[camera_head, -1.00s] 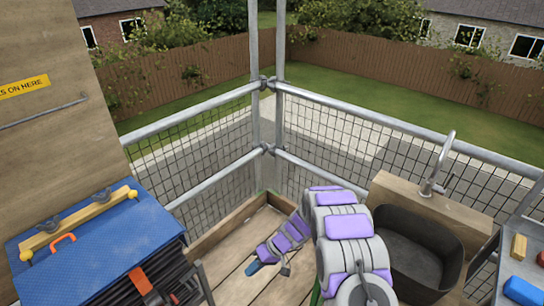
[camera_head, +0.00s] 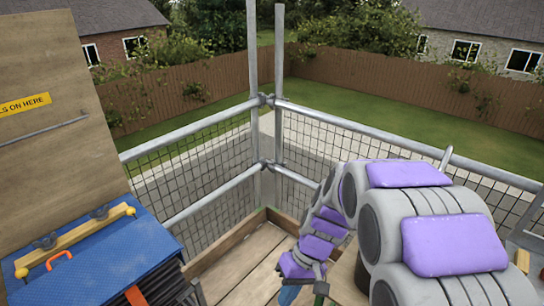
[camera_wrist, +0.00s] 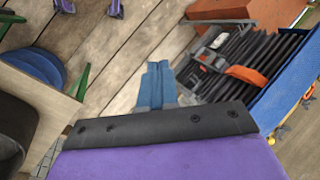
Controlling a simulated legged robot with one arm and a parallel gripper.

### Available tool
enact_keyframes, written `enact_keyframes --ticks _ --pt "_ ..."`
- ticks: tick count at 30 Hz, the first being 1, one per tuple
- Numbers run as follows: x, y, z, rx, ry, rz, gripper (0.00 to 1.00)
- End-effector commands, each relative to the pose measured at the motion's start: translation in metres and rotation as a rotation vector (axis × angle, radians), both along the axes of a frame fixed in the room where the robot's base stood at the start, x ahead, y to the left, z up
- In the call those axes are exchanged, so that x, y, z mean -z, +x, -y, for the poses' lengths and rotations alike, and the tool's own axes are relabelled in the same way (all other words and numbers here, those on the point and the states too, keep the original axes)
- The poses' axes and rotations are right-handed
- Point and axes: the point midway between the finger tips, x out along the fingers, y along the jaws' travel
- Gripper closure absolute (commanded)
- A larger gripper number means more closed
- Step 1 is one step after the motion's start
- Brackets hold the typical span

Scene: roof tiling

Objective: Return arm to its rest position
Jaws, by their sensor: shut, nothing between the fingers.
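My arm, grey with purple pads, fills the lower right of the head view and points down toward the plank floor. My gripper (camera_head: 288,294) shows only in part at the bottom edge of the head view. In the wrist view my gripper (camera_wrist: 157,84) has its two blue fingers together over the planks, with nothing between them. It is left of the strapped stack of dark slates (camera_wrist: 255,68) and apart from it.
A blue case (camera_head: 100,255) with a yellow-ended wooden bar (camera_head: 75,242) stands at the left. Metal scaffold rails (camera_head: 400,142) with mesh close off the corner. A dark tub (camera_wrist: 18,135) and a blue round thing (camera_wrist: 36,62) lie left in the wrist view. Bare planks (camera_head: 235,262) lie between.

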Motion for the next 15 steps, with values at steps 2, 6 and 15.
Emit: enact_keyframes --ticks 2,6,15 --pt "-0.015 -0.018 0.009 0.019 -0.040 0.007 1.00" --pt "-0.033 -0.052 0.027 0.060 -0.111 0.005 1.00" --pt "-0.061 -0.126 0.065 0.160 -0.267 0.019 1.00"
